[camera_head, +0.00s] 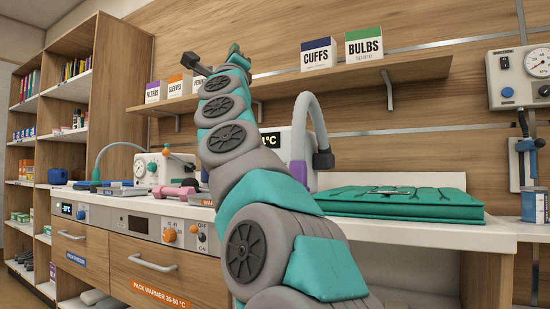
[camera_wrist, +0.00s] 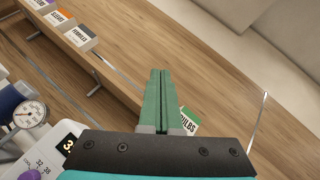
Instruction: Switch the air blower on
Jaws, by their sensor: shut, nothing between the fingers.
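The air blower appears to be the white box (camera_head: 310,150) on the counter behind my arm, with a thick grey hose, a lit °C display and a purple part. My arm hides much of its front, and I see no on/off switch on it. In the wrist view, part of a white panel (camera_wrist: 50,158) with a lit display, dial numbers and a purple knob shows at the lower left. My gripper (camera_head: 234,50) is raised well above the counter, in front of the wall and near shelf height. In the wrist view its green fingers (camera_wrist: 160,75) are together and empty.
A wall shelf (camera_head: 420,70) holds labelled boxes, including CUFFS (camera_head: 319,56) and BULBS (camera_head: 363,48). A green folded pad (camera_head: 400,204) lies on the counter at right. A gauge device (camera_head: 160,168) and pink dumbbell (camera_head: 175,192) stand left. The drawer-front panel has an OFF/ON switch (camera_head: 202,237).

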